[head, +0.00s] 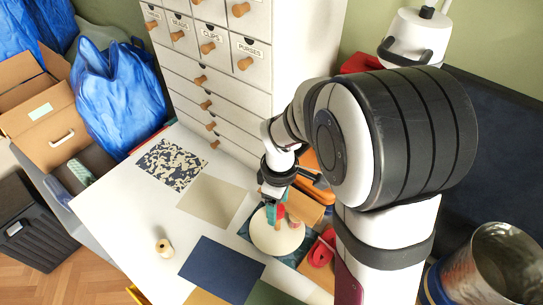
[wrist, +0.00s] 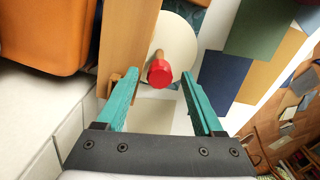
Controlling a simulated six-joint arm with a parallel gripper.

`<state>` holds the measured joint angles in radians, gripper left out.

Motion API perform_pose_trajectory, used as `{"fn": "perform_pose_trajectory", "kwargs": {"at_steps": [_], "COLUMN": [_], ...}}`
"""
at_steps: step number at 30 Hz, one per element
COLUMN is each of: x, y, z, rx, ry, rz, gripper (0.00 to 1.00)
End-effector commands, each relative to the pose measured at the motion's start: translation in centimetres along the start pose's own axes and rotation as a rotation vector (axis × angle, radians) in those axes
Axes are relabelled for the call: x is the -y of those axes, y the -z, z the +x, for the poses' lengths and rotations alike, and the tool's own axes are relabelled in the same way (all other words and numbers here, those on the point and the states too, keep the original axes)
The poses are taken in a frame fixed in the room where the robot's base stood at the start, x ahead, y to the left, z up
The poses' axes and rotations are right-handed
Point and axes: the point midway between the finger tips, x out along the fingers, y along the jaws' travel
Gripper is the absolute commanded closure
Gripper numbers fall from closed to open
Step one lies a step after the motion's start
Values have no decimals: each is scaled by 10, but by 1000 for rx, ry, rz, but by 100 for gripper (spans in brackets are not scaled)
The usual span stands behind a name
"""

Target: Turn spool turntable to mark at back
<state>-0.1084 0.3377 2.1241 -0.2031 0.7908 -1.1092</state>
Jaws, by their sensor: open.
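The spool turntable (head: 268,239) is a cream round disc on a dark blue-green patterned base near the table's right side. It also shows in the wrist view (wrist: 181,35). A wooden peg with a red top (wrist: 158,74) stands over the disc in the wrist view. My gripper (wrist: 161,75) is open, with its teal fingers apart on either side of the peg in that view; I cannot tell whether they touch it. In the head view my gripper (head: 273,212) is low over the disc and hides part of it. I cannot make out the mark.
A tan wooden block (head: 304,207) stands close behind the turntable. A red roll (head: 321,251) lies at its right. A small wooden spool (head: 163,248) stands on the white table at left. Flat fabric pieces (head: 222,268) lie between. White drawers (head: 216,85) rise behind.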

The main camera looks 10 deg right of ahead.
Motion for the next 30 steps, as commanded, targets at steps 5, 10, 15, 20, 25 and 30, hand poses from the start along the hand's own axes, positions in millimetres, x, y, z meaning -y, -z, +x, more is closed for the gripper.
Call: {"fn": "perform_pose_trajectory", "kwargs": {"at_steps": [5,10,15,20,25,30], "x": [0,0,0,0,0,0], "y": [0,0,0,0,0,0], "z": [7,7,7,6,6,6], "rx": [0,0,0,0,0,0], "ry": [0,-1,-1,0,0,0], "rz": [0,0,-1,-1,0,0], "gripper": [31,31,60,89,100,100]}}
